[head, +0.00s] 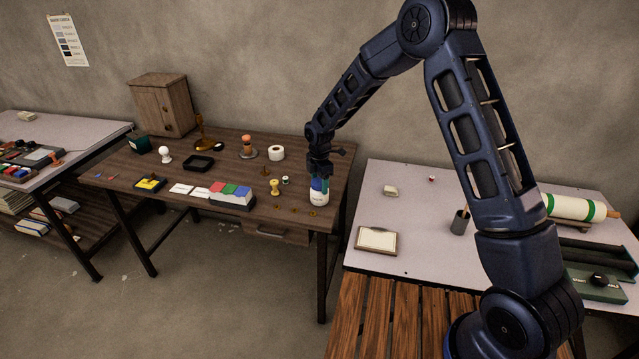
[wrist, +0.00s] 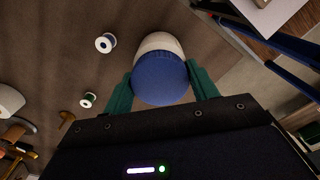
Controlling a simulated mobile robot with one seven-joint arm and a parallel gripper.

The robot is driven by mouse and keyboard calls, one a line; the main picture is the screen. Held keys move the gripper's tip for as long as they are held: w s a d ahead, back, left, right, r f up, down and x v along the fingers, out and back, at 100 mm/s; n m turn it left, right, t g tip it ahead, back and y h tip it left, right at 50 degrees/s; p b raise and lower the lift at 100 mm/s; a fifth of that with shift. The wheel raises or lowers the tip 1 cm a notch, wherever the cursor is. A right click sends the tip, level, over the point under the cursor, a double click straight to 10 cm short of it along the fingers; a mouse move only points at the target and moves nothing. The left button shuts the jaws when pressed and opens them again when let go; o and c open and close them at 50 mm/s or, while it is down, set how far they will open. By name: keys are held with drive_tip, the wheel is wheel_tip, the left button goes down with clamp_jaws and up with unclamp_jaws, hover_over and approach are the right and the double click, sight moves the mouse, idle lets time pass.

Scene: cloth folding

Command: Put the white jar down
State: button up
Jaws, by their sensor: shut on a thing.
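The white jar (head: 320,198) has a blue lid and is at the right front part of the dark wooden table (head: 225,146). It is upright in the head view; whether its base touches the table top I cannot tell. My gripper (head: 319,184) comes down on it from above. In the wrist view the jar (wrist: 159,42) shows its blue lid toward the camera, with the green fingers of my gripper (wrist: 160,85) shut on either side of it. The jar's lower part is mostly hidden behind the lid in the wrist view.
Left of the jar stand a yellowish stamp (head: 275,187), a small spool (head: 285,180) and several small brass pieces. A box with coloured blocks (head: 232,197) is farther left. A white tape roll (head: 276,153) is behind. The table's right edge is close, with a gap before the pale table (head: 420,205).

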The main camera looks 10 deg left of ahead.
drive_tip(key=o, duration=1.6)
drive_tip(key=shift+f, duration=0.1)
drive_tip(key=shift+o, duration=0.2)
wheel_tip(320, 180, up, 12)
drive_tip(key=s+d+r+m+t, duration=0.1)
drive_tip(key=d+r+m, duration=0.3)
drive_tip(key=d+r, duration=0.45)
drive_tip(key=s+d+r+m, duration=0.1)
drive_tip(key=d+r+m, duration=0.35)
drive_tip(key=d, duration=0.75)
drive_tip(key=s+d+r+m+t, duration=0.15)
drive_tip(key=d+r+m, duration=0.25)
drive_tip(key=d+r, duration=0.45)
drive_tip(key=s+d+m+t, duration=0.2)
drive_tip(key=s+d+m, duration=1.2)
drive_tip(key=s+d, duration=0.7)
drive_tip(key=shift+s+d, duration=0.3)
drive_tip(key=shift+d, duration=0.45)
